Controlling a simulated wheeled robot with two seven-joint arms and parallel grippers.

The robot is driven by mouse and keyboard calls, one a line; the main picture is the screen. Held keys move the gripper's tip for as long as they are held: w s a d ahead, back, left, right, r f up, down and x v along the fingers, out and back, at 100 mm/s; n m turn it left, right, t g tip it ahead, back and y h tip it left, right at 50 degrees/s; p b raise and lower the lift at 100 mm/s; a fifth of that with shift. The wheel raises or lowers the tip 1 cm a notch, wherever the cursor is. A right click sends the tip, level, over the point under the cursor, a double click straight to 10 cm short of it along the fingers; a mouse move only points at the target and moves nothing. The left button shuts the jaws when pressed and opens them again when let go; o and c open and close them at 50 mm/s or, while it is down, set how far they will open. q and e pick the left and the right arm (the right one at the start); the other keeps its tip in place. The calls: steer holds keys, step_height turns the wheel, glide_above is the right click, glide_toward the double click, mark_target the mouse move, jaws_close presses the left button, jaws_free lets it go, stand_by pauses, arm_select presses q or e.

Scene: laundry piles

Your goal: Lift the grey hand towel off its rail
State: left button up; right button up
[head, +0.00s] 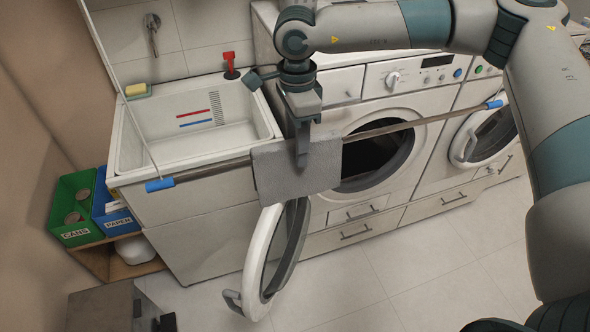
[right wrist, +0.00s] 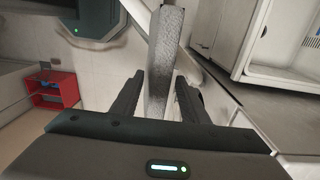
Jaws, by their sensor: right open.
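The grey hand towel (head: 277,172) hangs folded over a metal rail (head: 385,130) with blue end caps, in front of the sink and washing machine. My right gripper (head: 302,160) is at the towel from above, its fingers pointing down. In the right wrist view the towel (right wrist: 164,62) runs edge-on between the two spread fingers of the gripper (right wrist: 160,95), with a gap on either side. The right gripper is open and not closed on the towel. My left gripper is in neither view.
The washer door (head: 262,262) stands open below the towel. A white sink (head: 130,150) is behind the rail at left. Green (head: 72,232) and blue (head: 103,217) bins stand at the lower left. A red box (right wrist: 54,90) shows in the right wrist view. Floor in front is mostly clear.

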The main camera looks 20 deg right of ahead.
jaws_close()
step_height(320, 180, up, 16)
steer(key=p, duration=0.5)
stand_by(1.6)
stand_by(0.6)
